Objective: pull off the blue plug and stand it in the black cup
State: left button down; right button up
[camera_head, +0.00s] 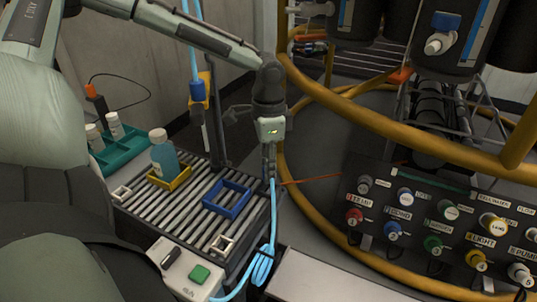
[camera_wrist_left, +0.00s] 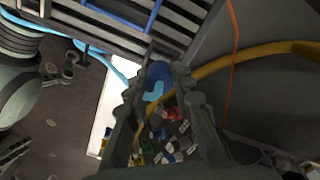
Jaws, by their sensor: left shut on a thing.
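My left gripper (camera_head: 269,165) reaches down from the upper left in the head view, over the right end of the slatted rack. In the left wrist view, its fingers (camera_wrist_left: 164,78) are shut on a dark blue piece with a light blue part, which looks like the blue plug (camera_wrist_left: 157,72). A light blue cable (camera_head: 274,205) hangs from below the gripper to a coiled bundle. In the head view the fingers mostly hide the plug. I cannot make out a black cup. My right gripper is not in view.
The slatted rack (camera_head: 190,222) holds a blue square frame (camera_head: 226,182) and a blue bottle (camera_head: 163,158) in a yellow frame. A control box (camera_head: 178,276) stands in front. A black panel (camera_head: 440,190) with coloured plugs and yellow rails (camera_head: 400,135) is at right.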

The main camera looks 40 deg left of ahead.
pick_arm(q)
jog(key=shift+f, duration=0.1)
jog(key=shift+f+b, duration=0.75)
jog(key=shift+f, duration=0.1)
jog(key=shift+f, duration=0.15)
dwell(0.3)
jog(key=shift+f+b, duration=0.6)
jog(key=shift+f, duration=0.1)
jog(key=shift+f, duration=0.1)
jog(key=shift+r+p, duration=1.65)
jog(key=shift+r, duration=0.25)
